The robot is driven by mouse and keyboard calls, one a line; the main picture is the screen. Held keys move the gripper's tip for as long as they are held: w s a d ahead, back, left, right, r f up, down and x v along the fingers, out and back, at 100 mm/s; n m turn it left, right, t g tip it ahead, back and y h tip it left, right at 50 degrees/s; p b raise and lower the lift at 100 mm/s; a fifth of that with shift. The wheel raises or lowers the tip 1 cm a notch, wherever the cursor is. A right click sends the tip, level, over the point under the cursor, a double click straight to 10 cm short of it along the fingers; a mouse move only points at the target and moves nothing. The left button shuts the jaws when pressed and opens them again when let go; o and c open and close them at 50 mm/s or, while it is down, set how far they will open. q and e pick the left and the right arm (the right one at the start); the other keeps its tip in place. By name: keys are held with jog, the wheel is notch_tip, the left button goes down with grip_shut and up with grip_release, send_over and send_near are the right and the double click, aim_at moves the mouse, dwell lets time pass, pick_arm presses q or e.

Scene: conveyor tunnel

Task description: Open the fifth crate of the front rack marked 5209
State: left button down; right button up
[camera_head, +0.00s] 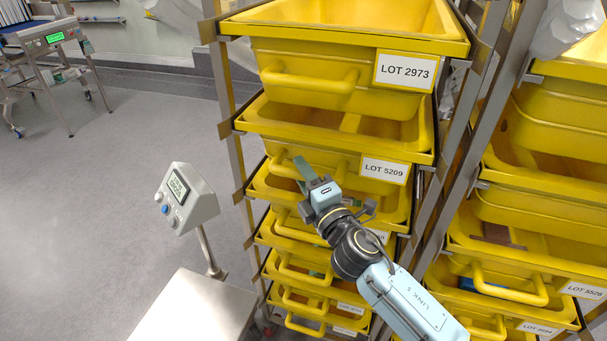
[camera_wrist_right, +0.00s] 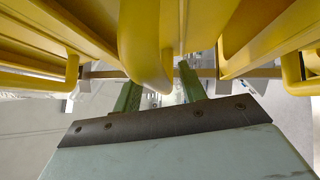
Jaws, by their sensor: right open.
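The crate marked LOT 5209 (camera_head: 345,160) is a yellow bin in the front rack, directly under the crate marked LOT 2973 (camera_head: 310,50). It sits in the rack among the others. My right gripper (camera_head: 312,174) is at its front, left of the label, and hides part of its handle. In the right wrist view, my right gripper (camera_wrist_right: 160,92) is open, with a green finger on each side of a yellow handle (camera_wrist_right: 146,50). I cannot tell whether the fingers touch it. My left gripper is not in view.
More yellow crates stack below in the front rack. A second rack (camera_head: 530,200) of yellow crates stands close on the right. A grey display console (camera_head: 187,200) on a post stands to the left. The floor (camera_head: 90,220) farther left is clear.

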jog(key=shift+w, duration=0.15)
grip_shut()
jog(key=shift+a, duration=0.1)
dwell(0.3)
